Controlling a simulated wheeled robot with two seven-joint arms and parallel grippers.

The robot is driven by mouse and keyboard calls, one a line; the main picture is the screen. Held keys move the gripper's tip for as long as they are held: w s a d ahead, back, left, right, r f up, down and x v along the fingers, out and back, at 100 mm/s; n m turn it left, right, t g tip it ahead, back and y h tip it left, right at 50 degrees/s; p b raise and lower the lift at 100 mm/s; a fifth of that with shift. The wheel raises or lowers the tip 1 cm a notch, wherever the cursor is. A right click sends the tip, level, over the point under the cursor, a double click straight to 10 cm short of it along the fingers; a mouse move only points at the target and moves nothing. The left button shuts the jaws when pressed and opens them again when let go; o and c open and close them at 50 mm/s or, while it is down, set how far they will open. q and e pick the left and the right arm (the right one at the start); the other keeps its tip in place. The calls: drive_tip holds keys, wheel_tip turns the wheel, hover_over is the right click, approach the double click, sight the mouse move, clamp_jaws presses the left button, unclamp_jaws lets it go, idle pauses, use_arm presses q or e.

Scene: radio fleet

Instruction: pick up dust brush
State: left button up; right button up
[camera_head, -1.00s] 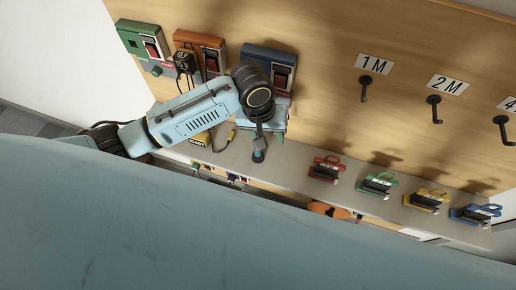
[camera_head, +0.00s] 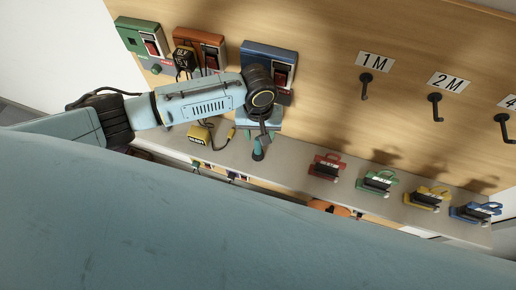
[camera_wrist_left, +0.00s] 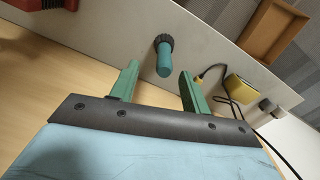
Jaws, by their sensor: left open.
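The dust brush (camera_wrist_left: 164,58) has a teal handle and a dark round head. It is on the grey shelf, and in the left wrist view it shows between and beyond my fingertips, apart from them. In the head view the brush (camera_head: 257,153) is a small teal shape just below my wrist, partly covered. My left gripper (camera_wrist_left: 158,82) is open and empty, with its green fingers on either side of the line to the brush. In the head view the gripper (camera_head: 264,139) hangs over the shelf and is mostly hidden by the wrist. My right gripper is not in view.
A yellow device (camera_head: 199,134) with a cable lies left of the brush. Red (camera_head: 326,165), green (camera_head: 377,180), yellow and blue clip-like items stand along the shelf (camera_head: 290,161) to the right. Wall boxes (camera_head: 268,66) and hooks (camera_head: 366,85) are behind.

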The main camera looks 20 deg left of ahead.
sight(257, 139)
use_arm(q)
drive_tip(key=f, duration=0.4)
drive_tip(key=shift+s+a+f, duration=0.2)
drive_tip(key=shift+a+f, duration=0.05)
drive_tip(key=shift+f, duration=0.1)
clamp_jaws()
drive_tip(key=shift+r, duration=0.1)
